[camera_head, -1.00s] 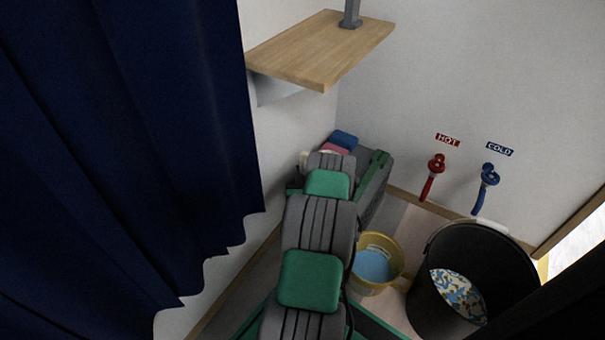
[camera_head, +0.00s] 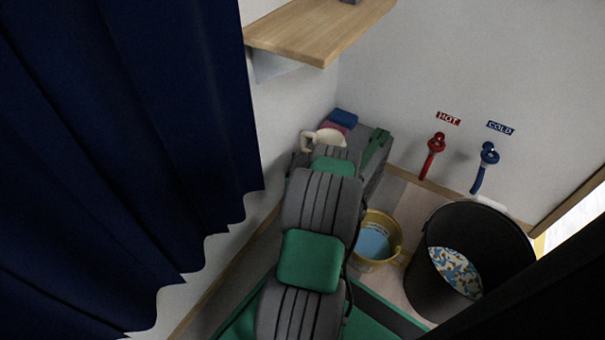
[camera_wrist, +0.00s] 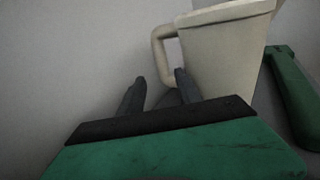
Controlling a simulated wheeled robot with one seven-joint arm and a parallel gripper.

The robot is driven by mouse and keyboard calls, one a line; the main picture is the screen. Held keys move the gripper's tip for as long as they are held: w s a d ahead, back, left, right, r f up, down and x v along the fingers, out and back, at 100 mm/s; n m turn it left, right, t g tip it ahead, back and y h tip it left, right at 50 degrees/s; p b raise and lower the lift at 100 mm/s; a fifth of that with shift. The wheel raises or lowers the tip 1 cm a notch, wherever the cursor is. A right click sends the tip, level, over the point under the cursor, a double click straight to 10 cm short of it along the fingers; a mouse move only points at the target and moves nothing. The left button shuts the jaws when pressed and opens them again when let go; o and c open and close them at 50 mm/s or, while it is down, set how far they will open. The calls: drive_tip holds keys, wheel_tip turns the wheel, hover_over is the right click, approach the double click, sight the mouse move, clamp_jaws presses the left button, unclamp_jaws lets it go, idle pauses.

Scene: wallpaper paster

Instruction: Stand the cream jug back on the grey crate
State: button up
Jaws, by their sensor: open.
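The cream jug (camera_head: 329,137) appears upright in the head view, on or against the grey crate (camera_head: 374,174), with its handle to the left. My arm hides its base. In the wrist view the jug (camera_wrist: 228,55) is close by at the upper right, slightly tilted in the picture, its looped handle toward the left. My gripper (camera_wrist: 160,77) is open and empty. Its fingertips are just below the handle loop, the right one overlapping the handle's lower part in the picture; I cannot tell if they touch. The jug's foot is hidden behind my gripper.
A green object (camera_head: 376,147) lies on the crate, right of the jug. Blue (camera_head: 344,116) and pink items are behind it. A yellow bucket (camera_head: 392,252) and a black bin (camera_head: 424,287) stand to the right. A wooden shelf (camera_head: 310,30) juts out above; a dark blue curtain (camera_head: 120,150) hangs left.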

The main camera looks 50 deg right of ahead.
drive_tip(key=p+v, duration=0.1)
drive_tip(key=v, duration=0.6)
drive_tip(key=shift+s+a, duration=0.25)
drive_tip(key=shift+s, duration=0.05)
